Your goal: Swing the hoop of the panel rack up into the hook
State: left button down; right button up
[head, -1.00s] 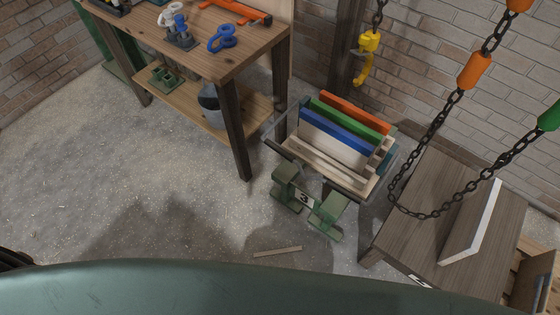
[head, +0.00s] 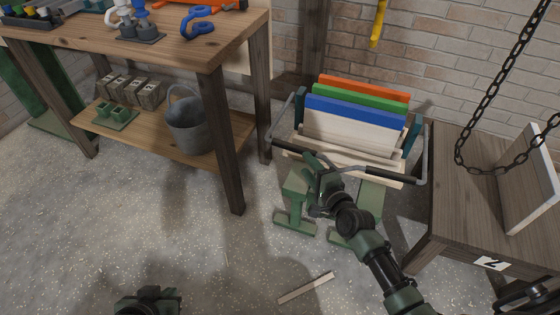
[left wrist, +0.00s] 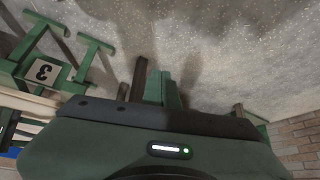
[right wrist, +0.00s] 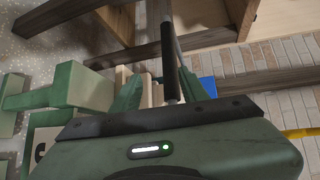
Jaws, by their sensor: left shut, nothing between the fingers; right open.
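The panel rack (head: 350,162) stands on green feet and holds upright orange, green, blue and pale panels. Its hoop (head: 424,150) is a grey bar with a black grip (head: 385,176), lowered across the rack's front. My right gripper (head: 318,178) is at the grip, left of its middle. In the right wrist view, the open fingers (right wrist: 163,84) are on either side of the black grip (right wrist: 171,82); contact is unclear. The yellow hook (head: 378,24) hangs above and behind the rack, its top cut off. My left gripper (head: 150,297) is shut and empty, low over the floor.
A wooden workbench (head: 215,52) with a bucket (head: 186,122) on its lower shelf stands left of the rack. A low wooden table (head: 462,205) with a leaning white-edged board (head: 530,180) and a hanging chain (head: 488,98) is at right. A wood strip (head: 306,288) lies on open floor.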

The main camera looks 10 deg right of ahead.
aim_at(297, 152)
jog(key=shift+w+a+r+m+b, duration=0.3)
jog(key=shift+w+a+r+b, duration=0.1)
jog(key=shift+r, duration=0.15)
jog(key=shift+w+r, duration=0.1)
jog(key=shift+w, duration=0.15)
jog(key=b+x, duration=0.2)
jog(key=x, duration=0.4)
jog(key=shift+w+a, duration=0.1)
jog(key=shift+w, duration=0.1)
pick_arm(q)
jog(key=w+d+r+t+h, duration=0.2)
jog(key=w+r+t, duration=0.4)
jog(key=w+r, duration=0.2)
jog(key=shift+w+d+r+t, duration=0.3)
jog(key=shift+w+d, duration=0.1)
jog(key=shift+w, duration=0.05)
pick_arm(e)
jog(key=shift+w+a, duration=0.1)
jog(key=shift+w, duration=0.3)
grip_shut()
